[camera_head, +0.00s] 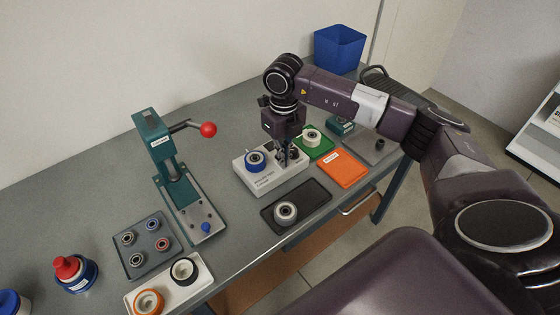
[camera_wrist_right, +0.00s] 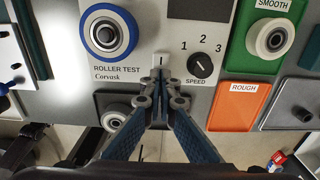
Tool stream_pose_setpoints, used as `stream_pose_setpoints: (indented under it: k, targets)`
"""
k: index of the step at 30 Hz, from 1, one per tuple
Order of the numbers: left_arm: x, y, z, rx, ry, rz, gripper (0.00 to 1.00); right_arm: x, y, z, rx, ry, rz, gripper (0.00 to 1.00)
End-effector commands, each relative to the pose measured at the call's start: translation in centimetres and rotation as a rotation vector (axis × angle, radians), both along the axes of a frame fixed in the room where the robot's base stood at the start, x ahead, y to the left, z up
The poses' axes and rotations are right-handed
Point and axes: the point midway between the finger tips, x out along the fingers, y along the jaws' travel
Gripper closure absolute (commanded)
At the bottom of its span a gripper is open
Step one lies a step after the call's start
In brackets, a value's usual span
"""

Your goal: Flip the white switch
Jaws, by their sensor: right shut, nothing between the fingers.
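The white switch (camera_wrist_right: 161,60) shows in the right wrist view as a small white rocker with a dark line mark. It is on the face of the white roller test box (camera_head: 266,185), between a blue-rimmed roller (camera_wrist_right: 108,35) and a black speed knob (camera_wrist_right: 202,65). My right gripper (camera_wrist_right: 160,78) is shut and empty, with its fingertips at the near edge of the switch. I cannot tell whether they touch it. In the head view the right gripper (camera_head: 283,160) points down over the box and hides the switch. My left gripper is not in view.
Right of the box are a green SMOOTH tray (camera_head: 325,149) with a white roller and an orange ROUGH tray (camera_head: 342,169). A dark tray (camera_head: 312,193) with a roller lies in front. A green press (camera_head: 160,150) with a red-knobbed lever stands left. A blue bin (camera_head: 339,50) is behind.

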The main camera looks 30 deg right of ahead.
Motion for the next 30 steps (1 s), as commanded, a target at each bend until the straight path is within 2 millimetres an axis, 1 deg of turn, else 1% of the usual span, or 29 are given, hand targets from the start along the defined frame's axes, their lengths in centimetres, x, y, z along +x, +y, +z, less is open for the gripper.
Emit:
stream_pose_setpoints:
  k: [1, 3, 21, 24, 30]
  targets:
    - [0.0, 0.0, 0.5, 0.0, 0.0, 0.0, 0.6, 0.1, 0.0, 0.7, 0.0, -0.002, 0.0, 1.0]
    - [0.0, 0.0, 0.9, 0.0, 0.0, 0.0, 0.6, 0.1, 0.0, 1.4, 0.0, -0.002, 0.0, 1.0]
    - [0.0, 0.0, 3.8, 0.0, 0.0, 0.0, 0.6, 0.1, 0.0, 6.2, -0.001, -0.004, -0.001, 1.0]
    - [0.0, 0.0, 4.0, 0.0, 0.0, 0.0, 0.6, 0.1, 0.0, 6.6, 0.0, -0.004, -0.001, 1.0]
    - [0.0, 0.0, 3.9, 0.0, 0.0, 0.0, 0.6, 0.1, 0.0, 6.5, 0.0, -0.004, -0.001, 1.0]
